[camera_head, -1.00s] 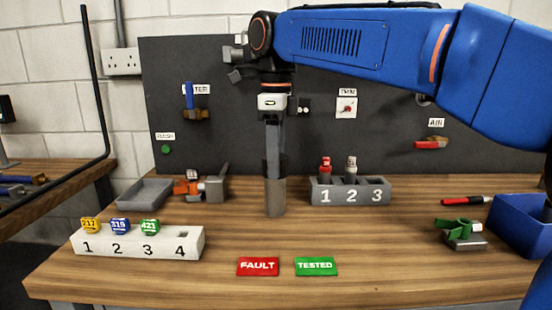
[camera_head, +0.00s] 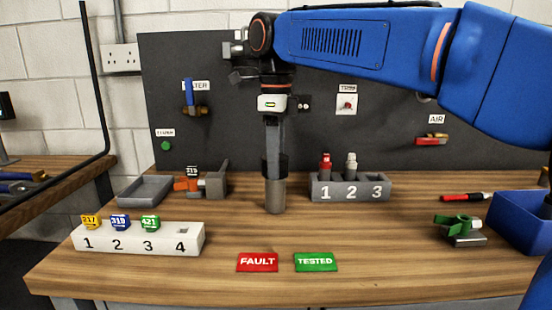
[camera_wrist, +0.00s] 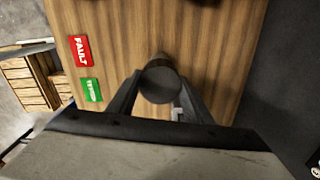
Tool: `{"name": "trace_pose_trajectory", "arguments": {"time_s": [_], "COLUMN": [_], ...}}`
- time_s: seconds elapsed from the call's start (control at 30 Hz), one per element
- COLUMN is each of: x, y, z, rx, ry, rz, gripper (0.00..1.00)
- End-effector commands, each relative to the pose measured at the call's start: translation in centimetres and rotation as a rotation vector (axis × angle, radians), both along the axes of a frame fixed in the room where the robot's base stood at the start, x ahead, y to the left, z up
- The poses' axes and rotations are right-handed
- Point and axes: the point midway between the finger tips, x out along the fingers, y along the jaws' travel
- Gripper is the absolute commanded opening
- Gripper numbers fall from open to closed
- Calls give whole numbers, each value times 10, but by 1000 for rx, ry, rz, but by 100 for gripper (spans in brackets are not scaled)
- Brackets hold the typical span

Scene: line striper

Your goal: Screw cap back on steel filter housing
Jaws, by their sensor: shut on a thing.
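The steel filter housing (camera_head: 275,197) is a grey upright cylinder near the middle of the bench in the head view. A dark cap (camera_head: 275,166) sits at its top end, between my gripper's fingers. My gripper (camera_head: 274,160) points straight down and is shut on the cap. In the wrist view the dark round cap (camera_wrist: 160,80) shows between the two fingertips and hides most of the housing below it. I cannot tell how far the cap is seated on the thread.
A grey rack (camera_head: 350,187) numbered 1 to 3 stands close right of the housing. A clamp with an orange part (camera_head: 188,184) and a grey tray (camera_head: 146,191) are to the left. A white numbered block (camera_head: 138,239) and FAULT (camera_head: 257,262) and TESTED (camera_head: 316,262) plates lie in front.

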Motion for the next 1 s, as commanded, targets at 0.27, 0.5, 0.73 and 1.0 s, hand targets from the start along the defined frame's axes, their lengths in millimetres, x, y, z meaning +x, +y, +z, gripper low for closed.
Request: {"name": "trace_pose_trajectory", "arguments": {"time_s": [0.27,0.5,0.73,1.0], "x": [0,0,0,0], "y": [0,0,0,0], "z": [0,-2,-3,-3], "rx": [0,0,0,0], "ry": [0,0,0,0], "rz": [0,0,0,0], "gripper": [24,24,68,62]}}
